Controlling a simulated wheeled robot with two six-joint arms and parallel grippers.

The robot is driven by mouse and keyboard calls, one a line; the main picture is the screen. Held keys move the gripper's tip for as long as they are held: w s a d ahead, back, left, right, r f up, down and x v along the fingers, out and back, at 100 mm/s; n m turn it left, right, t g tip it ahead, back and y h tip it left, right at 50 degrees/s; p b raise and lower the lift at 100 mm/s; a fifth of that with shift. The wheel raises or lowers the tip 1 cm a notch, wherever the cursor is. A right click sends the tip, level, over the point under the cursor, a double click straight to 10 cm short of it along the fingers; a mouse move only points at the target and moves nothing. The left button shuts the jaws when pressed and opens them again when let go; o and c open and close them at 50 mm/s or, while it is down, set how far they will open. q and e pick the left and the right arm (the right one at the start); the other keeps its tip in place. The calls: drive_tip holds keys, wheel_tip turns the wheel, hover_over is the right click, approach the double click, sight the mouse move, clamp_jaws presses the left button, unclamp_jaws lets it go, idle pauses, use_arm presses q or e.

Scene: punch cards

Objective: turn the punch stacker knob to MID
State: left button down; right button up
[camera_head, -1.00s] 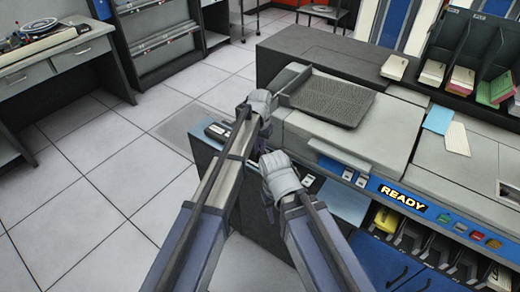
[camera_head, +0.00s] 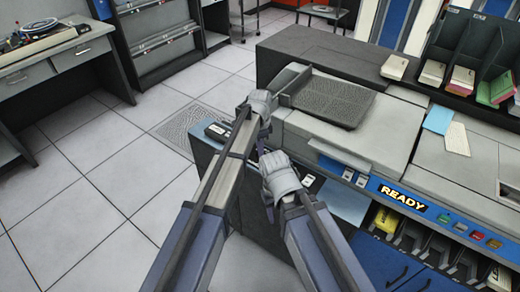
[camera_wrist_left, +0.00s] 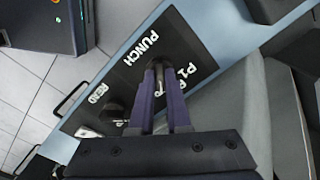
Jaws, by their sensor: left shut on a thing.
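In the left wrist view, a dark panel (camera_wrist_left: 184,43) carries white lettering, with PUNCH and READ readable and other marks partly covered. My left gripper (camera_wrist_left: 159,84) is shut on a knob (camera_wrist_left: 158,68) beside the PUNCH lettering. The fingers cover most of the knob, so its pointer and setting cannot be read. A second dark knob (camera_wrist_left: 115,112) sits near the READ lettering, apart from the fingers. In the head view my left gripper (camera_head: 262,104) is at the machine's left end, its fingertips hidden. My right gripper (camera_head: 279,178) is just in front of it, its jaws unclear.
The grey machine (camera_head: 355,135) with a lit READY sign (camera_head: 402,198) fills the right side. Sorting bins (camera_head: 410,235) with cards are below it. A desk (camera_head: 55,75) stands at the far left. The tiled floor (camera_head: 95,170) on the left is clear.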

use_arm(q)
drive_tip(key=shift+s+m, duration=0.1)
drive_tip(key=shift+m, duration=0.6)
drive_tip(key=c, duration=0.9)
unclamp_jaws()
wheel_tip(320, 180, up, 8)
drive_tip(key=p, duration=0.8)
drive_tip(key=shift+f, duration=0.15)
